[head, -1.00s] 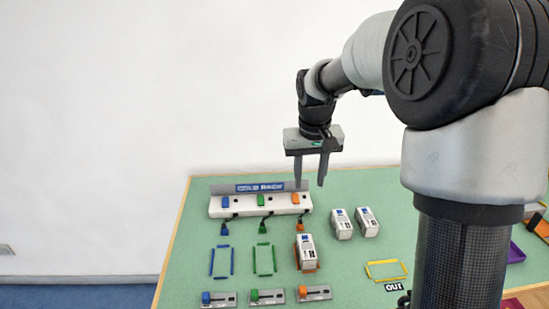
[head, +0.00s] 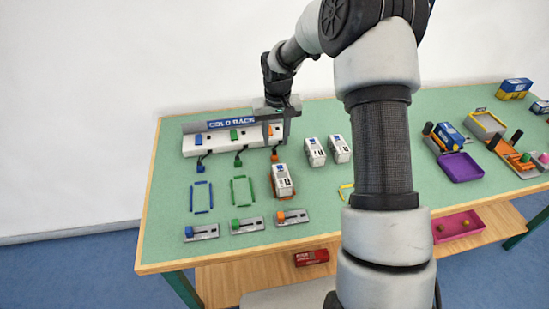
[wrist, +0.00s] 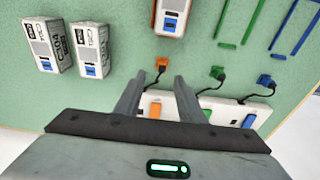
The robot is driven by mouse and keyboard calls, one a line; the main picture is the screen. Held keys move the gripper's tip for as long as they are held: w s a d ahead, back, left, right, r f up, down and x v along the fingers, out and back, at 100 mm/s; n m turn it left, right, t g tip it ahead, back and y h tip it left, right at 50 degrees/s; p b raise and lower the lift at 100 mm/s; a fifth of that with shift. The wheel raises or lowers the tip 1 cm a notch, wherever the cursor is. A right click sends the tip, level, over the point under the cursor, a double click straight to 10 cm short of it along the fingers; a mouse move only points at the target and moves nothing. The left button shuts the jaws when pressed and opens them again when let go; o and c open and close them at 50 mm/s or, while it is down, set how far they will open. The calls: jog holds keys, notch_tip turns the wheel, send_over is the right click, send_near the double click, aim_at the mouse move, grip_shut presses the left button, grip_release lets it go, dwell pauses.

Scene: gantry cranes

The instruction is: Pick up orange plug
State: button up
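The orange plug (head: 275,156) lies on the green table at the end of a short black cord, in front of the white power strip (head: 217,141). It also shows in the wrist view (wrist: 162,63), just beyond the fingertips. My gripper (head: 277,142) is over the right end of the strip, its fingers pointing down. In the wrist view my gripper (wrist: 157,80) is open and empty, with the plug and its cord lined up between the fingers but apart from them. How high the fingertips are above the table is hard to tell.
A green plug (head: 238,161) and a blue plug (head: 200,167) lie to the left. A white box (head: 283,181) stands close in front of the orange plug, with two more white boxes (head: 315,151) to the right. A cold rack sign (head: 232,122) stands behind the strip.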

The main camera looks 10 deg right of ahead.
aim_at(275, 152)
notch_tip(275, 152, down, 6)
jog(key=shift+a+r+b, duration=0.1)
jog(key=shift+a+b, duration=0.05)
jog(key=shift+b, duration=0.45)
grip_shut()
